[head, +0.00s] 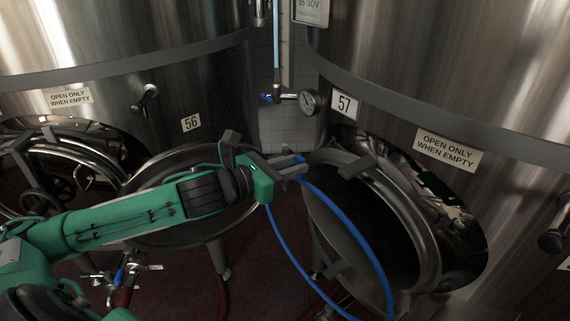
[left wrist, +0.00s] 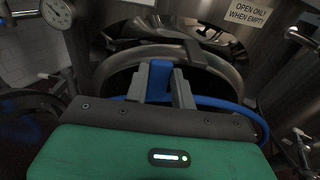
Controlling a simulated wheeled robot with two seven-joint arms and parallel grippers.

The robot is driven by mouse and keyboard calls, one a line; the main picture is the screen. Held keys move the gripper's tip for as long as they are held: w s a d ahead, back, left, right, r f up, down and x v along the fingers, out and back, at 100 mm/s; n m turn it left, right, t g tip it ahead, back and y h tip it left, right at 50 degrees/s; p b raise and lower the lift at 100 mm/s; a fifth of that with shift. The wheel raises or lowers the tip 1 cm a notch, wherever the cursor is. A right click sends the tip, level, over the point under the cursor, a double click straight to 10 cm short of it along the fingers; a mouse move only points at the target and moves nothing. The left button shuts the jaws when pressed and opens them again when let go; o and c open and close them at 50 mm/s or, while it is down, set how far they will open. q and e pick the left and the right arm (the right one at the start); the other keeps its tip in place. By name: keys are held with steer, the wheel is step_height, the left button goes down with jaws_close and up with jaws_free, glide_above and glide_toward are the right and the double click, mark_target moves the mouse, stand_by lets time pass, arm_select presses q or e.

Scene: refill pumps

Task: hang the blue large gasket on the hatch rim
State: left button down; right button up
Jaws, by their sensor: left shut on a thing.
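The blue large gasket (head: 349,224) is a thin ring that hangs in a wide loop from my left gripper (head: 292,165). In the left wrist view my left gripper (left wrist: 160,88) is shut on the gasket's upper part, and the blue band (left wrist: 217,102) runs off to both sides. The hatch rim (head: 405,212) is the steel ring around the dark opening on tank 57, right of my gripper. It also shows behind the fingers in the left wrist view (left wrist: 222,68). The gasket loop overlaps the opening in the picture; I cannot tell whether it touches the rim. My right gripper is not in view.
Hoses and valves (head: 125,275) lie low at the left.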

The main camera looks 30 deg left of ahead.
arm_select(q)
steer(key=shift+w+d+r, duration=0.15)
steer(key=shift+w+d, duration=0.05)
steer(key=shift+w, duration=0.2)
steer(key=shift+p+x, duration=0.5)
steer(key=shift+x, duration=1.5)
steer(key=shift+r+p+x, duration=0.2)
steer(key=shift+p+x, duration=0.5)
steer(key=shift+x, duration=0.45)
steer(key=shift+r+p+x, duration=0.15)
steer(key=shift+p+x, duration=0.55)
steer(key=shift+x, duration=0.45)
steer(key=shift+p, duration=0.3)
